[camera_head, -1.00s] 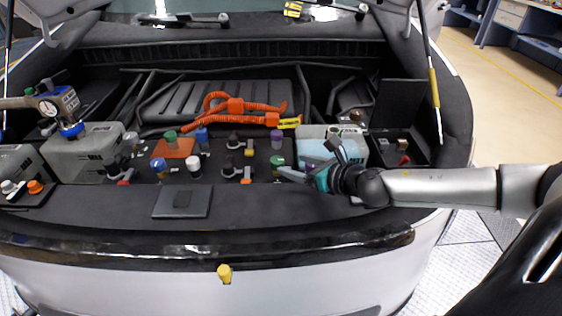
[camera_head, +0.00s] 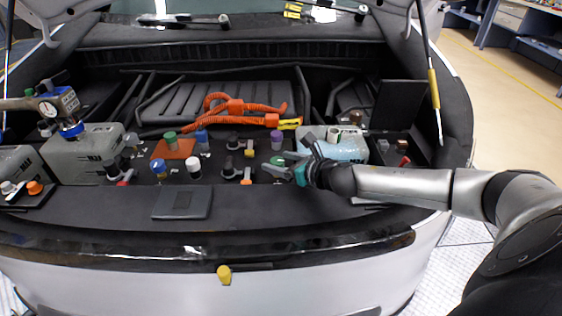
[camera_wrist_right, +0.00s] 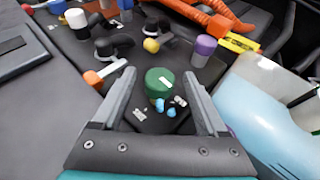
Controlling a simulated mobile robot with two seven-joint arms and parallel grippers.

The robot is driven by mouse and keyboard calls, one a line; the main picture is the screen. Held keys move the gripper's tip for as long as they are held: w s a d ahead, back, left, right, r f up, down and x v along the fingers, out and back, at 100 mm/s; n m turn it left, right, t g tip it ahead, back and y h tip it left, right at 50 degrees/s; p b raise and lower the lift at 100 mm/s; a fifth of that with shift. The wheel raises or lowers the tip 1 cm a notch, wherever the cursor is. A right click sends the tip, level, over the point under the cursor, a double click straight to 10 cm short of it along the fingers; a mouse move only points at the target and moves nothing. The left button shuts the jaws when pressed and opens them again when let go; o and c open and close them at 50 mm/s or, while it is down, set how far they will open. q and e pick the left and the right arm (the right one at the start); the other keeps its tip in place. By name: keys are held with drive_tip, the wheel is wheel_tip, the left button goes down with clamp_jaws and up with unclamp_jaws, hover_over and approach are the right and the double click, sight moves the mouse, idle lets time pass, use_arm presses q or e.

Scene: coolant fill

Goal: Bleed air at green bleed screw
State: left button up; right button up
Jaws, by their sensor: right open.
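The green bleed screw (camera_wrist_right: 160,82) is a round green cap on a dark base, upright between the fingers of my right gripper (camera_wrist_right: 159,76) in the right wrist view. The fingers are open on either side of it, and I see a gap to each. In the head view the green screw (camera_head: 277,161) shows partly behind the right gripper (camera_head: 275,164). Small light-blue blobs (camera_wrist_right: 159,105) and pale bits lie at the near side of the screw.
A translucent tank with light-blue liquid (camera_wrist_right: 262,105) stands close to the right finger. A purple-topped post (camera_wrist_right: 204,50), an orange-tipped lever (camera_wrist_right: 95,79) and a yellow knob (camera_wrist_right: 151,45) are nearby. Orange cables (camera_head: 240,106) run behind.

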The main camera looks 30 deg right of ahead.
drive_tip(key=shift+c, duration=0.2)
clamp_jaws()
idle(0.4)
